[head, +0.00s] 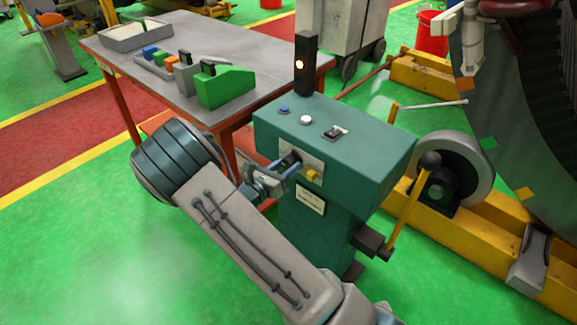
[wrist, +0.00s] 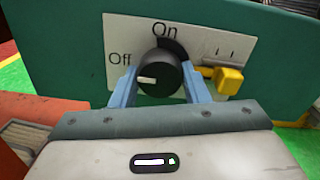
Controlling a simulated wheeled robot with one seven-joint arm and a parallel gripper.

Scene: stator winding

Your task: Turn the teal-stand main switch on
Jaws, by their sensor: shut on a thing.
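The teal stand (head: 375,150) stands in the middle of the head view, with a pale switch plate on its front. The main switch (wrist: 160,77) is a round black knob on that plate. In the wrist view its white mark points left, toward the "Off" label; "On" is printed above the knob. My gripper (head: 285,166) reaches the plate from the left. In the wrist view its blue fingers (wrist: 159,82) are shut on the knob, one on each side. In the head view the fingers mostly hide the knob.
A yellow part (wrist: 229,81) sits close right of the knob. A table (head: 210,35) with bins stands behind left. A yellow-handled lever (head: 408,215) is at the stand's right.

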